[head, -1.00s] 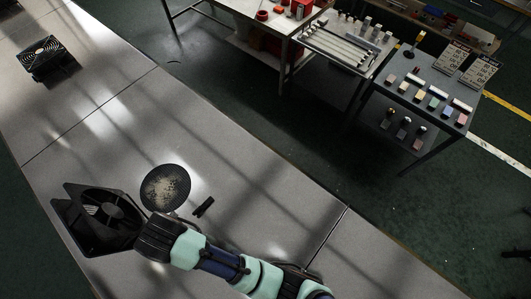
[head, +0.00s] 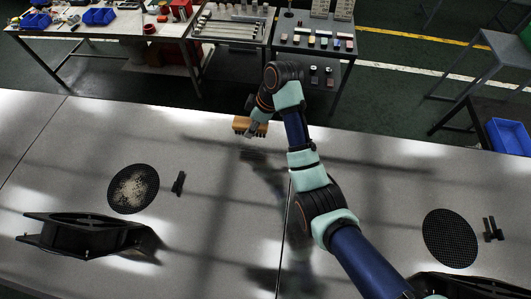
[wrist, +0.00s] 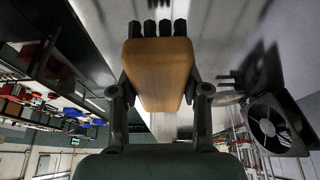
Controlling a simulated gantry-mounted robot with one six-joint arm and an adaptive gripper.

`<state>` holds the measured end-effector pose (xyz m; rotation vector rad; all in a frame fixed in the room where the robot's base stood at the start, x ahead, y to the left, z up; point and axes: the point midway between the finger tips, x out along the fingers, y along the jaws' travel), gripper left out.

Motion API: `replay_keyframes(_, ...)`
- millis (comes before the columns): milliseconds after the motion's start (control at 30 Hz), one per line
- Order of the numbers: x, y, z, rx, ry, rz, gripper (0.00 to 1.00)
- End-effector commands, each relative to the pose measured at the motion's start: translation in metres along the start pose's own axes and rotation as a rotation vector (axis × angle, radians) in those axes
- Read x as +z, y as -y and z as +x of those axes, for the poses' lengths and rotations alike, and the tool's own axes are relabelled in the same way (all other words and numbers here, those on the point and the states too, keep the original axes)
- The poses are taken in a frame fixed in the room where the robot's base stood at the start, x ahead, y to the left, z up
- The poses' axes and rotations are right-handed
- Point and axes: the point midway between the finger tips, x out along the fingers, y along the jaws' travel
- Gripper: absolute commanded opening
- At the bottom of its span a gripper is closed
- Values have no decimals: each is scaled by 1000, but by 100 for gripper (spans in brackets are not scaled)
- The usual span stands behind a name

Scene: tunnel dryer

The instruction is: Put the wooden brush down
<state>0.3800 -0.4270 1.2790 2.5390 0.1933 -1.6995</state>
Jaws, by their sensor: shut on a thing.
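The wooden brush (head: 250,126) is a tan block held in my gripper (head: 254,131), above the far edge of the grey table. In the wrist view the brush (wrist: 158,75) fills the middle, with dark bristle tufts at its far end. The fingers of my gripper are closed on its two sides. In the head view the arm partly covers the gripper.
On the grey table (head: 210,180) are a round mesh screen with pale grains (head: 133,189), a black fan (head: 85,236), small black pieces (head: 178,183) and an empty mesh screen (head: 450,238). Side tables stand beyond a floor gap. The table middle is clear.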

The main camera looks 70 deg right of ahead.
Motion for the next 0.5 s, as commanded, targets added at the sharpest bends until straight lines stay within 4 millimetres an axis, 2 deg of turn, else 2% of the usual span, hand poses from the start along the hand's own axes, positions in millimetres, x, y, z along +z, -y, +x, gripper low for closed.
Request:
replay_keyframes(167,4,-4,-2,-2,0,-2,2)
replay_keyframes(400,17,-4,30,-3,0,-1,2)
replay_keyframes(500,19,-4,35,-1,-1,-2,2)
